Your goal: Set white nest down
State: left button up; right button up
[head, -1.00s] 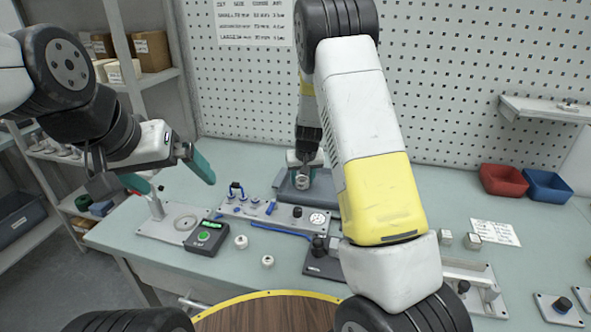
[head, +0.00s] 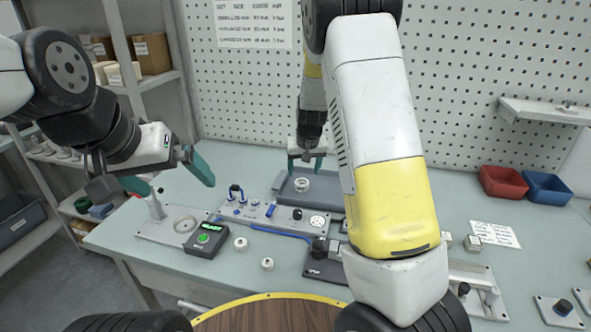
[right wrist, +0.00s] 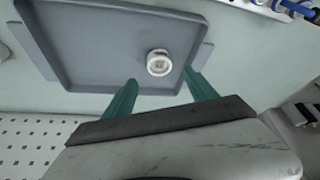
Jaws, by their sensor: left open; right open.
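The white nest (head: 302,185) is a small white ring-shaped part lying on the grey tray (head: 325,198) at the back of the bench. In the right wrist view the white nest (right wrist: 159,62) lies on the floor of the tray (right wrist: 85,75) near one rim. My right gripper (head: 306,164) is open and empty, behind and above the nest; in the right wrist view its green fingers (right wrist: 161,92) are spread and apart from it. My left gripper (head: 172,180) is open and empty over the bench's left part.
Two more small white parts (head: 240,243) (head: 267,264) stand on the bench near a black box with a green display (head: 206,237). A panel with blue parts (head: 262,212) lies in front of the tray. Red (head: 503,181) and blue (head: 548,187) bins stand at right.

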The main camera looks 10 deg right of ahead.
jog(key=s+r+y, duration=0.3)
jog(key=s+r, duration=1.4)
jog(key=s+r+t, duration=0.1)
jog(key=s+r, duration=0.2)
jog(key=s, duration=1.3)
jog(key=shift+d+r+t+h, duration=0.15)
jog(key=shift+d+t+h, duration=0.15)
jog(key=shift+d+h, duration=0.1)
